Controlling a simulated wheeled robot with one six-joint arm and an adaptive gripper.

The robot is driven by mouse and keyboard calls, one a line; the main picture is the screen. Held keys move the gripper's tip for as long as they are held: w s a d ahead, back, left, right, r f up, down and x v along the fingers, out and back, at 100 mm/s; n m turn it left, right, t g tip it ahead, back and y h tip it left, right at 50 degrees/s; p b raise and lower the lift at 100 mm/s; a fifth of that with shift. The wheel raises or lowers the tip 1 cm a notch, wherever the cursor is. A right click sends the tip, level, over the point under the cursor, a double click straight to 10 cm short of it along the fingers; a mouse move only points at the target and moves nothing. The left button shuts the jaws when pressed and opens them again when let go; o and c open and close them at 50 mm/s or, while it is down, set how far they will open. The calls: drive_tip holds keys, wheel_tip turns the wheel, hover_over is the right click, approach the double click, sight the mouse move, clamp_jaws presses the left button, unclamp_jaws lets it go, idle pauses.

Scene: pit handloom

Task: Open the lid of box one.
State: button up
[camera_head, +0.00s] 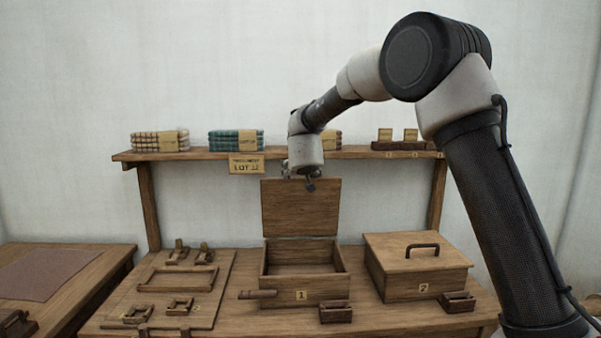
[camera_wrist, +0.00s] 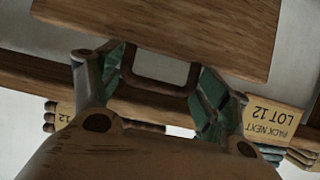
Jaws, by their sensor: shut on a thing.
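Box one (camera_head: 305,292) is a wooden box marked 1 on the bench. Its lid (camera_head: 300,210) stands about upright at the back edge, and the box is open with its inside showing. In the wrist view the lid (camera_wrist: 190,25) fills the top, with a dark handle (camera_wrist: 160,89) on it. My gripper (camera_head: 308,182) is at the lid's top edge, behind it. In the wrist view my gripper's green-padded fingers (camera_wrist: 162,85) are shut on the handle, one at each side. The handle is hidden in the head view.
Box two (camera_head: 415,280), with its lid down, stands to the right. Small wooden blocks (camera_head: 336,312) sit at the bench's front. A wooden board with parts (camera_head: 195,262) lies at left. Behind, a shelf (camera_head: 190,155) holds folded cloths and a LOT 12 sign (camera_head: 246,165).

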drive_tip(key=o, duration=1.2)
drive_tip(key=shift+d+r, duration=0.2)
drive_tip(key=shift+d, duration=0.05)
drive_tip(key=shift+a, duration=0.1)
drive_tip(key=shift+f, duration=0.1)
drive_tip(key=v, duration=1.2)
drive_tip(key=shift+a, duration=0.1)
